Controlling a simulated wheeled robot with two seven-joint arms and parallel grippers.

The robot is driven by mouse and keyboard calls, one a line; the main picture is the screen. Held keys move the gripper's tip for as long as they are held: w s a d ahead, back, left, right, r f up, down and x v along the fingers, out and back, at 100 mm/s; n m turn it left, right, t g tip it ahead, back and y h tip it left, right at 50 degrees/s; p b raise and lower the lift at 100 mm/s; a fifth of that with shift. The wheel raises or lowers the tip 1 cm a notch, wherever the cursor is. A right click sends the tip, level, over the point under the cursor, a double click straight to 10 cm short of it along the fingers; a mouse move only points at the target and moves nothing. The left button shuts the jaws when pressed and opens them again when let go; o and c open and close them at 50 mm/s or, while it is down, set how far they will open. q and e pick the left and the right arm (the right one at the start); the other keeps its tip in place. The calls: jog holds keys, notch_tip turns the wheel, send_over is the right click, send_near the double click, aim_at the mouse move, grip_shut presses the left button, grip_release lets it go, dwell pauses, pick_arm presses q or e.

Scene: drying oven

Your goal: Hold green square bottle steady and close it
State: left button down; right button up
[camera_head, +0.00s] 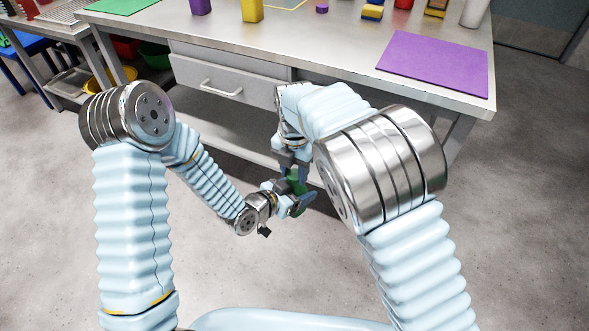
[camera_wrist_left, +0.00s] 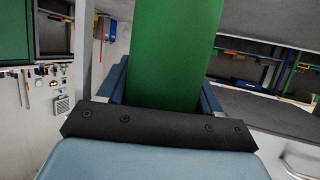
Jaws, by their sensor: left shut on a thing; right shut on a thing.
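The green square bottle (camera_head: 297,186) is small in the head view, held in the air in front of the table, and partly covered by both grippers. In the left wrist view its green side (camera_wrist_left: 172,50) stands up between the blue fingers. My left gripper (camera_head: 299,203) is shut on the bottle from the left. My right gripper (camera_head: 295,171) comes down from above and is shut at the bottle's top end. What it grips is hidden, and I cannot tell the cap apart or whether it is seated.
The table (camera_head: 330,55) is behind the grippers, with a drawer (camera_head: 222,82) below its top. A purple mat (camera_head: 437,62), a yellow container (camera_head: 252,10) and a purple container (camera_head: 201,6) are on it. Open floor lies around my arms.

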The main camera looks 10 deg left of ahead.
jog(key=m, duration=0.5)
jog(key=shift+r+m, duration=0.1)
jog(key=shift+m, duration=0.2)
jog(key=o, duration=1.2)
jog(key=shift+c, duration=0.2)
jog(key=shift+r, duration=2.25)
jog(key=shift+c, duration=0.3)
